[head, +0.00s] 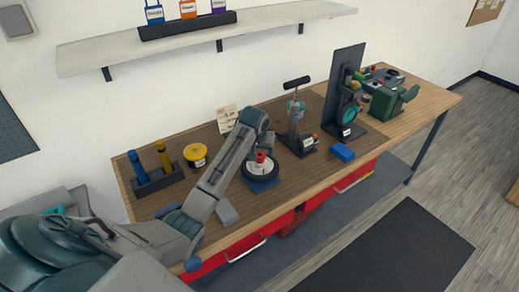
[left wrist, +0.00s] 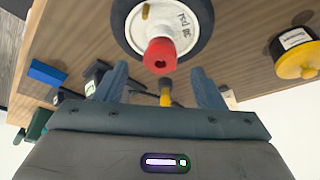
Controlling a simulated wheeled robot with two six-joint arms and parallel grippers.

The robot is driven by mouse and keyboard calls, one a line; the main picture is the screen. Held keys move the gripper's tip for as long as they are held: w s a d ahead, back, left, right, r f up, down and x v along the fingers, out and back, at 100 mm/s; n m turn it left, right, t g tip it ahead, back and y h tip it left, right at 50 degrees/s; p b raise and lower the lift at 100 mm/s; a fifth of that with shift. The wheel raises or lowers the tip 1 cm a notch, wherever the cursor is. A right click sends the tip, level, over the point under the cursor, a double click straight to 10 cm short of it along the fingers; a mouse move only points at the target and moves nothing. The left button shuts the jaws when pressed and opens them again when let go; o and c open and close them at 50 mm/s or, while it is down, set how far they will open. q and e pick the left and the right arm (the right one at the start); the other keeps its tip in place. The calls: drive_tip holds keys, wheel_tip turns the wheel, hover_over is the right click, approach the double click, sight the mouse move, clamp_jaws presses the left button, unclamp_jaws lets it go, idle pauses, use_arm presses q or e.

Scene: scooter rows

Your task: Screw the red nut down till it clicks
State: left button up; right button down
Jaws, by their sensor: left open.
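The red nut (head: 261,156) sits at the middle of a wheel with a dark tyre (head: 262,175) and a white hub, on the workbench. In the left wrist view the red nut (left wrist: 160,56) stands up from the white hub (left wrist: 183,25), which bears printed letters. My left gripper (head: 267,141) is over the wheel, close to the nut. In the left wrist view its two fingers (left wrist: 158,82) are spread wide, and the nut shows just beyond and between their tips, with nothing gripped. The thread below the nut is hidden. My right gripper is not in view.
A grey block (head: 227,212) lies near the front edge. A press-like stand (head: 297,135) and a blue block (head: 342,152) are to the right. A shelf (head: 205,42) hangs above.

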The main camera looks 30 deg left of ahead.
sight(260, 156)
use_arm(q)
drive_tip(key=shift+p+x, duration=0.3)
drive_tip(key=shift+x, duration=1.3)
drive_tip(key=shift+a+r, duration=0.1)
drive_tip(key=shift+c, duration=0.2)
